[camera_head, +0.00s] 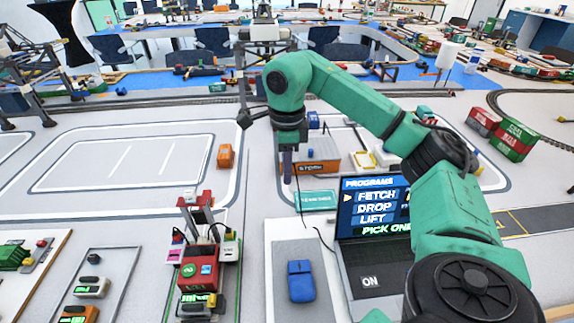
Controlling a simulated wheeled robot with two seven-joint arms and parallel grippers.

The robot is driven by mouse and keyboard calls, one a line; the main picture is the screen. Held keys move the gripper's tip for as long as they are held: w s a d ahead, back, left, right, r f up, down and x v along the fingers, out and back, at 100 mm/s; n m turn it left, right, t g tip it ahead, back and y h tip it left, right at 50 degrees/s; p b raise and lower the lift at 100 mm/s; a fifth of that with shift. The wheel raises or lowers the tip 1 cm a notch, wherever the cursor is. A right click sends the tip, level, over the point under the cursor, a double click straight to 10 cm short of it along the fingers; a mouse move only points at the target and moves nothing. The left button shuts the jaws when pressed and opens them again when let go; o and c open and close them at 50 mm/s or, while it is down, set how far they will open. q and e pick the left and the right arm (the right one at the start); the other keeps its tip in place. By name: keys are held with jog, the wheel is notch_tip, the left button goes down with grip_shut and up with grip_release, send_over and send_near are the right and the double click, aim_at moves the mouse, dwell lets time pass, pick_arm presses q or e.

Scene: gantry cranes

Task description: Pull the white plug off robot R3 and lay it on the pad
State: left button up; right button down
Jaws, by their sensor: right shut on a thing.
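My green right arm comes in from the right and bends down to its gripper (288,150), which points straight down. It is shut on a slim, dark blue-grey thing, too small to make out. A red machine (196,273) stands at lower left centre, with a white block (229,249) on its right side and a pink block (176,240) on its left. I cannot read an R3 label, nor tell whether the white block is the plug. A teal lettered card (316,200) lies below right of the gripper; I cannot tell whether it is the pad. My left gripper is not in view.
A laptop (371,280) with a program list stands right of centre, a thin dark cable beside it. A blue object (301,281) lies on a grey board (287,252). An orange box (318,167) is right of the gripper. Containers (515,139) stand far right.

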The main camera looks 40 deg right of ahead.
jog(key=shift+f+b, duration=5.85)
jog(key=shift+f, duration=3.5)
jog(key=shift+f+b, duration=0.3)
jog(key=shift+f, duration=0.1)
jog(key=c, duration=0.7)
grip_release()
notch_tip(320, 180, up, 26)
jog(key=p, duration=1.7)
jog(key=a+p, duration=0.1)
jog(key=a, duration=1.5)
